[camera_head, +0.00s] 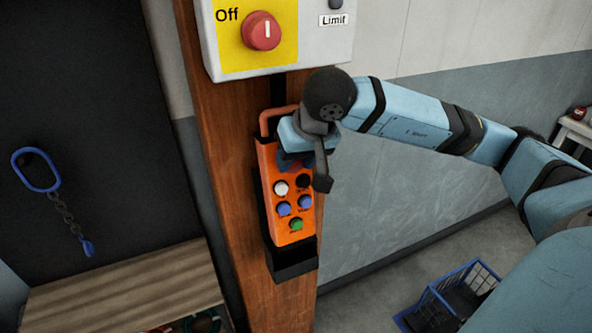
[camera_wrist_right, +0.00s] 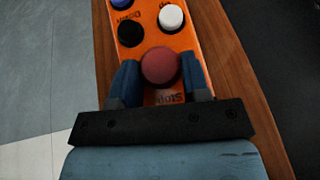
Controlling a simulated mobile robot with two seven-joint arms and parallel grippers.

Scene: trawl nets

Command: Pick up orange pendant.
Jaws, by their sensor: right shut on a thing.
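The orange pendant (camera_head: 286,205) sits upright in a black holder (camera_head: 292,262) on a wooden post. It has white, black, blue and green buttons and an orange loop handle at its top. My right gripper (camera_head: 293,160) is at the pendant's upper part, shut on it. In the right wrist view the two blue fingers (camera_wrist_right: 160,82) stand on either side of the red button, against the orange face (camera_wrist_right: 183,42). The gripper hides the pendant's upper part in the head view. My left gripper is not in view.
A grey and yellow switch box (camera_head: 283,60) with a red knob is just above the pendant on the wooden post (camera_head: 222,165). A blue ring with a chain (camera_head: 38,169) hangs at left. A blue wire basket (camera_head: 450,298) stands on the floor at lower right.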

